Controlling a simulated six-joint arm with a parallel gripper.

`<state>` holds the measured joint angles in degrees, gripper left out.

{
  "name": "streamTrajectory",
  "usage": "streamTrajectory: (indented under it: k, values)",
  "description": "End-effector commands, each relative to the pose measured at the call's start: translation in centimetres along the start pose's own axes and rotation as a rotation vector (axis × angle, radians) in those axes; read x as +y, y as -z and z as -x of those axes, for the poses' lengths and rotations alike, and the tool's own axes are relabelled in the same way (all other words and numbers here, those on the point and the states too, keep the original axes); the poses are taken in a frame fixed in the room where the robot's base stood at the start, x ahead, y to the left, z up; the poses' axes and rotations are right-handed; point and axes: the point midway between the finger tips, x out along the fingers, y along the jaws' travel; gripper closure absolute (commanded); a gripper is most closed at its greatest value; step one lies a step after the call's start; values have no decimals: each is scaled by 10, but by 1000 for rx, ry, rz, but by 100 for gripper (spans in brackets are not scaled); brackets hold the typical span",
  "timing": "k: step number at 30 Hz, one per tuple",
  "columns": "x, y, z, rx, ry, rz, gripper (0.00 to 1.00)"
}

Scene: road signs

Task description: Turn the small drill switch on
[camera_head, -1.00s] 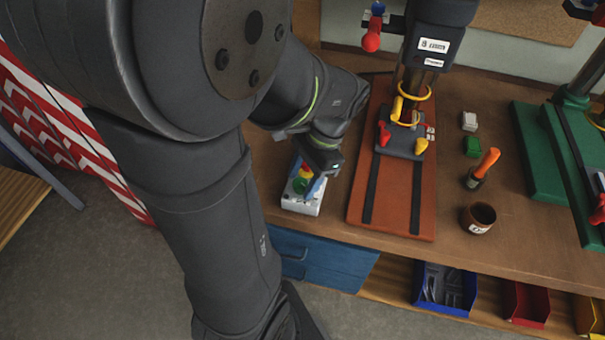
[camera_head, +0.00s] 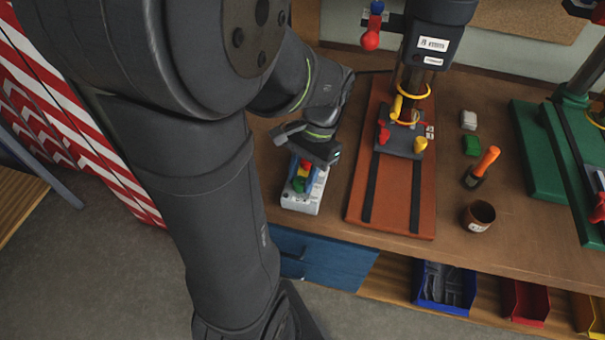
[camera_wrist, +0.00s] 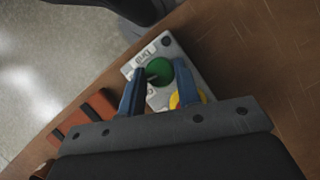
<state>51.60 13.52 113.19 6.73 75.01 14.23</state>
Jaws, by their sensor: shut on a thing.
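The small drill switch is a pale grey box (camera_head: 299,201) at the table's front edge, left of the orange-brown board in the head view. It carries green, yellow and red parts on top. In the wrist view the box (camera_wrist: 178,48) has a round green button (camera_wrist: 160,71) and a yellow part (camera_wrist: 186,98). My gripper (camera_head: 305,174) points down onto the box, with its blue fingers on either side of the coloured parts. In the wrist view my gripper (camera_wrist: 158,80) is shut on the switch's control between the fingers. The exact grip contact is partly hidden by the hand.
A drill stand on an orange-brown board (camera_head: 425,200) stands just right of the switch. A brown cup (camera_head: 479,216), an orange-handled tool (camera_head: 483,166) and a green block (camera_head: 472,146) are farther right. Open bins (camera_head: 447,287) sit below the tabletop.

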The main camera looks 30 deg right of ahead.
Motion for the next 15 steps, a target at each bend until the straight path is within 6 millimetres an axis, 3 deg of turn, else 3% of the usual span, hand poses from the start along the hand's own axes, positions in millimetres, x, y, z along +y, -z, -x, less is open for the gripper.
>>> streamTrajectory:
  k: [15]
  values:
    - [-4, -1, 0, 0, -177, 428, 92]
